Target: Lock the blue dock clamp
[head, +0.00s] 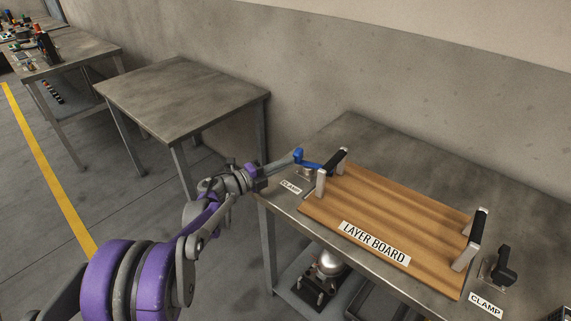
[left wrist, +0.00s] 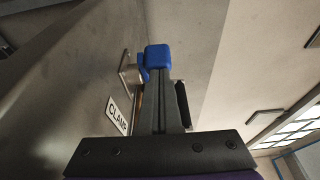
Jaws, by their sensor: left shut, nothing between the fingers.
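The blue dock clamp (head: 314,165) is at the left end of the layer board, on the table's near left corner. Its blue arm lies nearly flat, with the raised knob end toward my gripper and the other end at the board's left handle. My left gripper (head: 283,164) comes in from the left, shut and empty, with its fingertips at the knob. In the left wrist view the blue knob (left wrist: 158,57) shows just beyond the shut fingers (left wrist: 161,80); I cannot tell whether they touch. My right gripper is not in view.
The wooden layer board (head: 385,205) with two black-topped handles lies on the table (head: 400,145). A black clamp (head: 503,265) stands at its right end. A bare table (head: 180,95) stands behind to the left. A silver-domed compressor (head: 328,265) sits on the shelf below.

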